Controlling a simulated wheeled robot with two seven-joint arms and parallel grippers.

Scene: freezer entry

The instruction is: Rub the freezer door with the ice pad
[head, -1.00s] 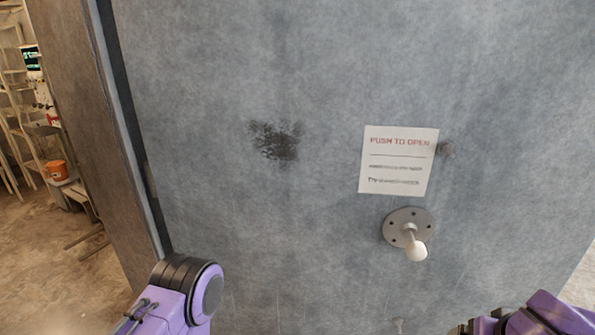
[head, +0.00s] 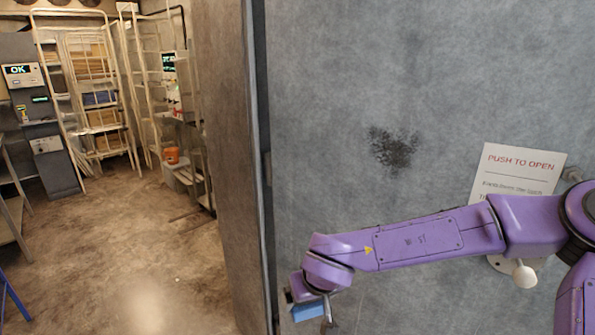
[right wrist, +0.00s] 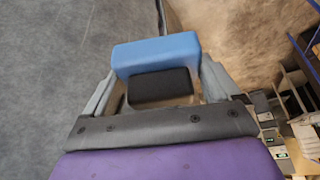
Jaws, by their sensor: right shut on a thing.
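The freezer door (head: 330,130) is a large frosty grey panel filling the right of the head view, with a dark smudge (head: 394,148) on it. My right arm reaches in from the right across the door's lower part. My right gripper (head: 322,308) is low, near the door's left edge. It is shut on the blue ice pad (head: 305,311). In the right wrist view the pad (right wrist: 155,53) sits between the fingers, with a black block behind it. Whether the pad touches the door cannot be told. My left gripper is not in view.
A "PUSH TO OPEN" sign (head: 515,172) and a white-tipped knob (head: 523,273) are on the door, partly behind my arm. To the left are open floor (head: 130,240), racks (head: 95,90), a grey machine reading OK (head: 45,125) and an orange bucket (head: 171,155).

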